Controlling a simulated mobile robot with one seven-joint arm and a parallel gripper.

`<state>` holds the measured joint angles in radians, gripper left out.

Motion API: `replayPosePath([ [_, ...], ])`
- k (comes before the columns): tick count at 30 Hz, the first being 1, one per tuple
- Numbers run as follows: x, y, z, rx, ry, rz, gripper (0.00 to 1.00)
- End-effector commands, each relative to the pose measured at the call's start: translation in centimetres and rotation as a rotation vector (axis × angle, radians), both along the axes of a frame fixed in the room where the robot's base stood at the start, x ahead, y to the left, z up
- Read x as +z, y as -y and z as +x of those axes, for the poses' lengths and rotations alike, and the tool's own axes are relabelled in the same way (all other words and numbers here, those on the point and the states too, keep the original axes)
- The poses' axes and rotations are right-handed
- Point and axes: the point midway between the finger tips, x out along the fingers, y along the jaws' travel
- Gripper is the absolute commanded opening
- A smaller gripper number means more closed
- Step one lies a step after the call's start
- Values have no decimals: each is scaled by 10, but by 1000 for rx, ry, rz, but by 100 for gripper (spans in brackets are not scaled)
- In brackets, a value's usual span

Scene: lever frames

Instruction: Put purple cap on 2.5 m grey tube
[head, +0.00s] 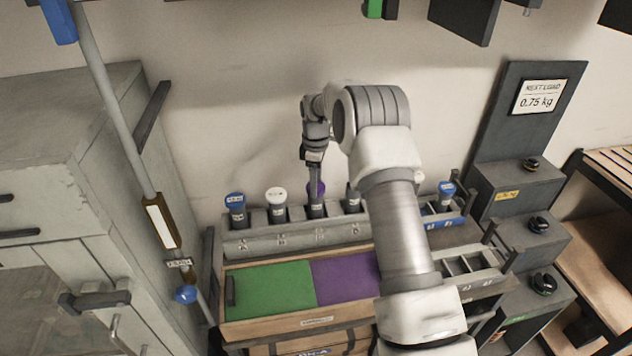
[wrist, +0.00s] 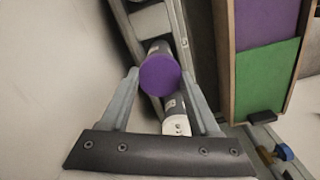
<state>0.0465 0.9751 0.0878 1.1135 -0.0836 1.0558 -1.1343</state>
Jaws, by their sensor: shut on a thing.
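My gripper (head: 314,168) points down over the grey rack in the head view, its fingers at the purple cap (head: 317,188). The cap is at the top of a dark grey labelled tube (head: 316,210) in the rack. In the wrist view the round purple cap (wrist: 160,75) fills the space between my fingertips (wrist: 160,82), and my gripper is shut on it. A grey tube part shows behind it. Whether the cap is seated on the tube or just above it, I cannot tell. Tube labels are too small to read.
The rack (head: 290,240) also holds a blue-capped tube (head: 236,205), a white-capped tube (head: 276,203) and one partly hidden by my arm. Another blue-capped tube (head: 446,192) stands right. A green and purple panel (head: 268,290) lies in front. A tall grey pole (head: 115,100) stands left.

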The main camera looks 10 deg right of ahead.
Motion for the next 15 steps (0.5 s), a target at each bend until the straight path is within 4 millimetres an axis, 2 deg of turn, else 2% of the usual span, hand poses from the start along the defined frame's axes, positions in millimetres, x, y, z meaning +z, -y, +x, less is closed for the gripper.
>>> replayPosePath([
  [10,0,0,0,0,0,0,11],
  [11,0,0,0,0,0,0,64],
  [15,0,0,0,0,0,0,89],
])
